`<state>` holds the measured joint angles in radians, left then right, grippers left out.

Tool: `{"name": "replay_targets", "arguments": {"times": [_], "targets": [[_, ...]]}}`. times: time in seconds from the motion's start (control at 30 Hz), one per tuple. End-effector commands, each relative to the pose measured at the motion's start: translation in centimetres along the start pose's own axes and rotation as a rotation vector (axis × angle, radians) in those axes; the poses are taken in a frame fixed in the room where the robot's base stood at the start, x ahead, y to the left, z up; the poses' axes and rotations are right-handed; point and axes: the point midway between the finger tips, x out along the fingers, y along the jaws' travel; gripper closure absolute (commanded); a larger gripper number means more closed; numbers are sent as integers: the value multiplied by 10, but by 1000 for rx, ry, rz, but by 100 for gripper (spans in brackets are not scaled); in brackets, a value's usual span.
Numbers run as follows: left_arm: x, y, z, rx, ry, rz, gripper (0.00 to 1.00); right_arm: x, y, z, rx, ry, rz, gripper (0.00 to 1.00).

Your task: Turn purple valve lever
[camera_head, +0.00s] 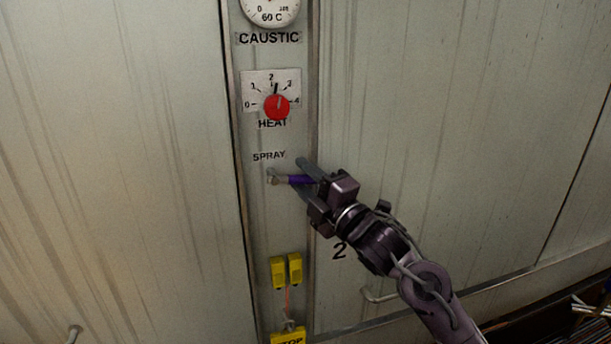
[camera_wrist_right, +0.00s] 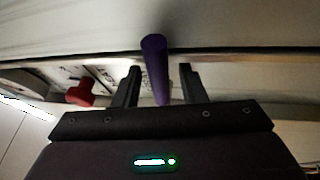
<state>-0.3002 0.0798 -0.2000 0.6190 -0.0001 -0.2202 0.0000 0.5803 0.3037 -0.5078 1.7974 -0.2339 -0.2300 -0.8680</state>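The purple valve lever (camera_head: 296,180) sticks out to the right, roughly level, from a metal pivot under the SPRAY label on the narrow panel. My right gripper (camera_head: 303,177) reaches it from the lower right, with one finger above the lever and one below. In the right wrist view the purple lever (camera_wrist_right: 154,68) stands between the two fingers of the right gripper (camera_wrist_right: 158,72). A gap shows beside the lever, so the gripper looks open around it. The lever's free end is partly hidden by the gripper in the head view. My left gripper is not in view.
Above the lever is a red HEAT knob (camera_head: 277,107) with a dial, and higher a CAUSTIC gauge (camera_head: 270,10). Flat metal doors flank the panel. A handle (camera_head: 379,296) sits lower right.

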Motion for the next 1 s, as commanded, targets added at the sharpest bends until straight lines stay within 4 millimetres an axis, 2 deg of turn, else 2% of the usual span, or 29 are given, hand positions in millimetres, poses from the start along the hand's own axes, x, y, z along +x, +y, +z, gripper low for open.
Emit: {"name": "replay_targets", "arguments": {"times": [0.13, 0.43, 0.77, 1.0], "targets": [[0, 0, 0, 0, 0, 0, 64, 0, 0, 0, 0, 0, 0, 62], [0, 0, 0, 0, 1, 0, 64, 0, 0, 0, 0, 0, 0, 100], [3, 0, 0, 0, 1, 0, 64, -1, -2, 0, 7, -1, 3, 100], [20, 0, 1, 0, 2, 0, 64, -2, -11, -1, 86, -18, 38, 100]]}}
